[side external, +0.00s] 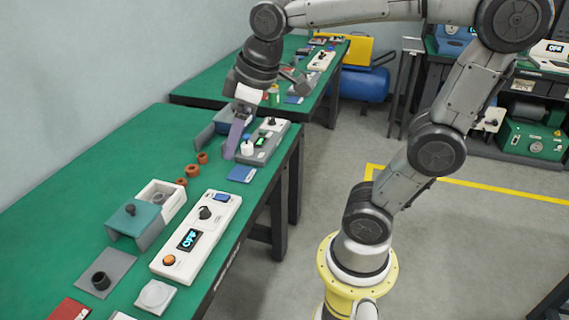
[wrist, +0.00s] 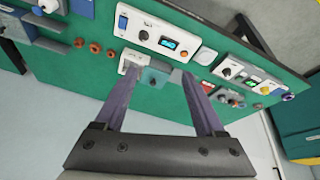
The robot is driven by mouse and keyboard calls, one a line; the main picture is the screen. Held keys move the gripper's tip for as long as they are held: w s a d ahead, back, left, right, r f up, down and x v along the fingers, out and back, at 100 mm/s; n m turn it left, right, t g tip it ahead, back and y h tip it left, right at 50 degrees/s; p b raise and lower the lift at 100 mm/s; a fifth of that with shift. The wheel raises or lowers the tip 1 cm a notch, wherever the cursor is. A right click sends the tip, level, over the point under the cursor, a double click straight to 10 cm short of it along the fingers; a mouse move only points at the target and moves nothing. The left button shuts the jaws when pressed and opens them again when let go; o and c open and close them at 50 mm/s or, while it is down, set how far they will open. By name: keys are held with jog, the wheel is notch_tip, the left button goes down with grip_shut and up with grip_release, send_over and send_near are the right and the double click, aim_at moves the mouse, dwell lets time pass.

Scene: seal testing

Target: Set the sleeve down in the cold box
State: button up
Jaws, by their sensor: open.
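The cold box appears to be the white open-topped box (side external: 171,197), with a teal lid-like block (side external: 133,220) with a dark knob beside it. A small grey round piece, perhaps the sleeve (side external: 159,198), shows inside the white box; I cannot be sure what it is. In the wrist view the white box (wrist: 136,57) and the teal block (wrist: 155,78) lie beyond my fingertips. My gripper (side external: 235,140) is open and empty, its purple fingers above the far part of the green table. In the wrist view the gap of my gripper (wrist: 159,76) is clear.
Several brown rings (side external: 193,170) lie near the box. A white control panel (side external: 197,238) stands on its right. A dark cylinder on a grey plate (side external: 119,263) is nearer the camera. A grey device (side external: 262,142) and a blue pad (side external: 242,174) are near my gripper. Green table (side external: 70,195) is bare at left.

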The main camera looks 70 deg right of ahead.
jog(key=s+f+m+t, duration=0.1)
jog(key=s+f+m, duration=0.2)
jog(key=s, duration=0.7)
jog(key=shift+a+f, duration=0.3)
jog(key=shift+f, duration=0.35)
